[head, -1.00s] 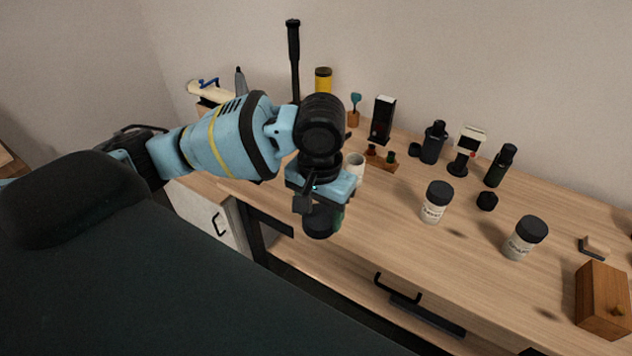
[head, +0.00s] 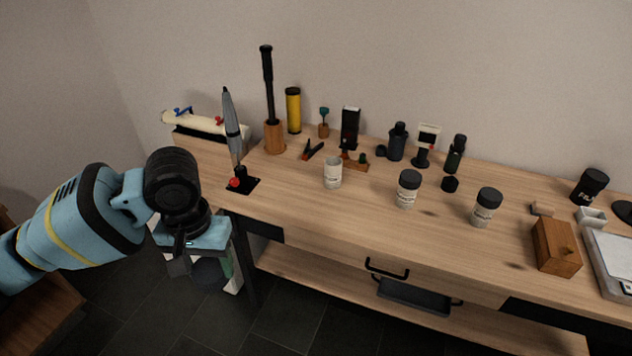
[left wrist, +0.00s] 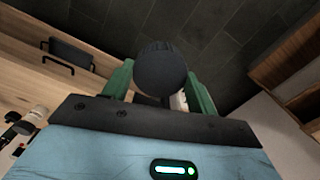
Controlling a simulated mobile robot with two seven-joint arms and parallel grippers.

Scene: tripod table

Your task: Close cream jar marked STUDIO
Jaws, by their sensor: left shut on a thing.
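My left gripper (head: 204,258) hangs low at the left in the head view, off the table's left end and over the floor. It is shut on a round black lid (left wrist: 160,68), which sits between the green fingers in the left wrist view; the lid also shows dark below the gripper in the head view (head: 208,275). An open pale jar (head: 333,174) without a lid stands upright on the table, well right of the gripper. Two cream jars with black lids, one nearer (head: 408,190) and one farther right (head: 486,208), carry lettering too small to read. My right gripper is out of view.
The wooden table (head: 330,218) has clear room along its front. A pen-like tool on a black stand (head: 240,183) rises at its left end. Several bottles and holders line the back. A wooden box (head: 556,247) stands at the right, and a drawer handle (head: 386,270) sticks out in front.

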